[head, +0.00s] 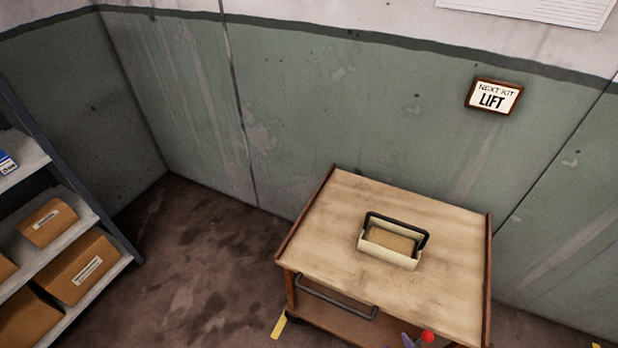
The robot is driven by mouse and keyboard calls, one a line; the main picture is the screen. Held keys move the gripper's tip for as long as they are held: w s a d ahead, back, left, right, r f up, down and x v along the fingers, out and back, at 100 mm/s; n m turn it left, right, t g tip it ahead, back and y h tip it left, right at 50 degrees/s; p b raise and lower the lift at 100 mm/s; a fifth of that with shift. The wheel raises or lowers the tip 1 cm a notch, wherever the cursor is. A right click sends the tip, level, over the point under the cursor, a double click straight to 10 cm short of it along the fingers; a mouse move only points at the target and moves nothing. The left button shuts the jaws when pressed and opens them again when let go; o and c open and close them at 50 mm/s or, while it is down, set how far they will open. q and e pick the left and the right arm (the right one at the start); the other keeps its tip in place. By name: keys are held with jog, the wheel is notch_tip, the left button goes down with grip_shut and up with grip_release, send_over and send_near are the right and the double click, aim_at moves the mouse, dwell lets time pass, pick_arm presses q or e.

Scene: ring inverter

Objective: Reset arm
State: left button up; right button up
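No arm of mine and neither gripper can be made out in the head view. A wooden-topped cart (335,215) stands against the green wall. On its top sits a small cream open box (388,255) with a brown inside and a dark handle (398,222) raised over its far side.
A metal shelf (115,238) at the left holds several cardboard boxes (80,268). A framed sign (493,96) reading "NEXT KIT LIFT" hangs on the wall. The cart has a dark push bar (335,300) in front. The cart top around the cream box is bare.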

jog(key=s+r+m+g, duration=0.5)
jog(key=s+m+g, duration=0.15)
jog(key=s, duration=0.45)
notch_tip(320, 180, up, 37)
jog(key=p, duration=3.8)
notch_tip(320, 180, down, 75)
jog(key=b, duration=7.5)
jog(key=shift+w+a+f+n, duration=0.2)
jog(key=shift+w+n, duration=0.15)
jog(key=shift+n, duration=0.1)
jog(key=shift+g, duration=0.25)
